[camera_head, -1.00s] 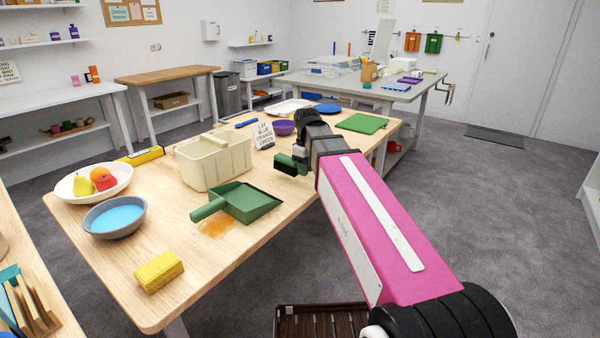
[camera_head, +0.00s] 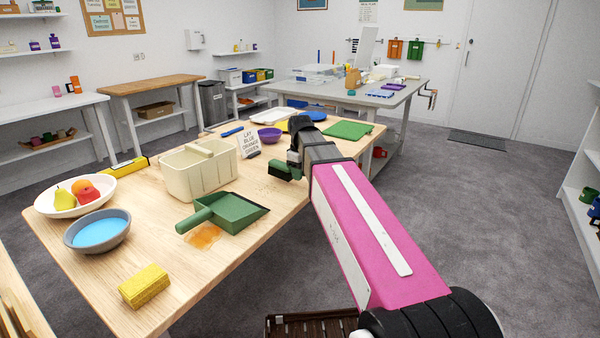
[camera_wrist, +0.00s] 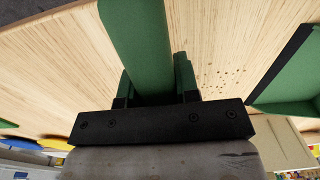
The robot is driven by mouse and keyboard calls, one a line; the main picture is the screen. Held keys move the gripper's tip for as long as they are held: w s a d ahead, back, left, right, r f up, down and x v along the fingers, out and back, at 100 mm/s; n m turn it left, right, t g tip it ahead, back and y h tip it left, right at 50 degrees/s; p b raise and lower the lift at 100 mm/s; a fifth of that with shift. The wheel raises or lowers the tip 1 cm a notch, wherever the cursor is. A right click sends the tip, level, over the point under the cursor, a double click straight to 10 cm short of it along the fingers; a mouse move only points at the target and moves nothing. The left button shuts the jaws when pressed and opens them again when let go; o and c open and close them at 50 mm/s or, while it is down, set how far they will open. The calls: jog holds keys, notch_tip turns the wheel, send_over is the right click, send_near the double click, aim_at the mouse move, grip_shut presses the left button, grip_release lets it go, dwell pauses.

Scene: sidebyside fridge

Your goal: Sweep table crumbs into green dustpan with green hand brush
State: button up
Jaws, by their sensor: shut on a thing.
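My gripper (camera_wrist: 158,92) is shut on the green hand brush (camera_wrist: 137,40), whose handle runs up between the fingers in the wrist view. In the head view the brush (camera_head: 284,173) hangs at the end of my arm over the table; I cannot tell whether its bristles touch the wood. The green dustpan (camera_head: 238,211) lies on the table to the left of the brush, its handle pointing left. Its dark lip faces the brush side and also shows in the wrist view (camera_wrist: 300,72). Small brown crumbs (camera_wrist: 222,77) lie on bare wood between brush and dustpan.
An orange spill (camera_head: 203,236) lies by the dustpan handle. A cream caddy (camera_head: 198,172) stands behind it. A yellow sponge (camera_head: 144,286), blue-filled bowl (camera_head: 98,232) and fruit bowl (camera_head: 74,196) are at left.

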jog(key=shift+f, duration=1.1)
jog(key=shift+s+a, duration=0.1)
jog(key=shift+s+a+f, duration=0.2)
jog(key=shift+s+a, duration=1)
jog(key=shift+s, duration=0.25)
jog(key=shift+s+a+r, duration=0.2)
jog(key=shift+s+a, duration=1.05)
jog(key=shift+s, duration=0.2)
jog(key=shift+s+a+f, duration=0.15)
jog(key=shift+s+a, duration=1.05)
jog(key=shift+s, duration=0.3)
